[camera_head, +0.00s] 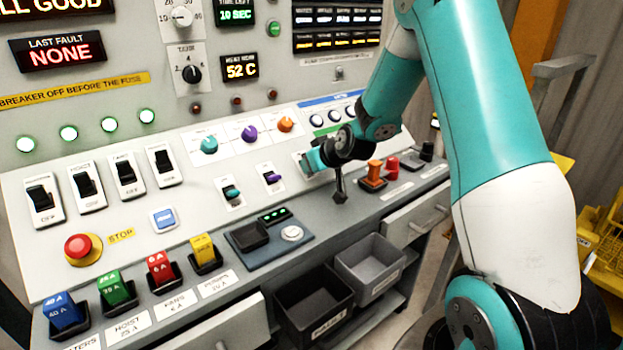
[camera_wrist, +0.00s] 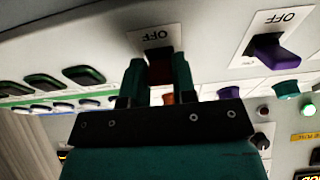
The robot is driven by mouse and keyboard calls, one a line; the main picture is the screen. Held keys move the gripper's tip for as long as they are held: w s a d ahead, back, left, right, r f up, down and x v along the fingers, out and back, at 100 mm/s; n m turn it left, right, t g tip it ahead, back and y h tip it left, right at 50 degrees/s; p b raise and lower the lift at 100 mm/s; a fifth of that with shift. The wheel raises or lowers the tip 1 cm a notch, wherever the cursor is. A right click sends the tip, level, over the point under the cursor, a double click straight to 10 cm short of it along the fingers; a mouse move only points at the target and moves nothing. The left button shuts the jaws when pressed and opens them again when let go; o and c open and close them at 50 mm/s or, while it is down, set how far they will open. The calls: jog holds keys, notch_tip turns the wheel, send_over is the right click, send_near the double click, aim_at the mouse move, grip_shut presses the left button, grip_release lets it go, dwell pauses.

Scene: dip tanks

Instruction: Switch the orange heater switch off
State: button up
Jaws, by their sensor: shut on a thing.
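The orange heater switch (camera_wrist: 160,70) sits between the two fingers of my gripper (camera_wrist: 157,78) in the wrist view, its lever in shade and looking dark red. My gripper is shut on it. The word OFF shows on its white plate (camera_wrist: 152,38). In the head view my gripper (camera_head: 314,160) is at the sloping panel and hides the lever. Which way the lever is set cannot be told. The purple switch (camera_wrist: 272,50) is beside it in the wrist view and also shows in the head view (camera_head: 272,177), left of my gripper, with the teal switch (camera_head: 231,191).
Purple (camera_head: 249,133) and orange (camera_head: 286,124) knobs sit above the switches. A black upright lever (camera_head: 339,187) stands just below my gripper. An orange block (camera_head: 375,172) and a red one (camera_head: 392,166) are to its right.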

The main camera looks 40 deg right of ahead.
jog(key=shift+s+f+t+b, duration=0.1)
jog(key=shift+t+b, duration=0.4)
jog(key=shift+b, duration=0.35)
jog(key=o, duration=0.9)
jog(key=v, duration=1.7)
jog(key=shift+s, duration=0.1)
jog(key=shift+a, duration=0.1)
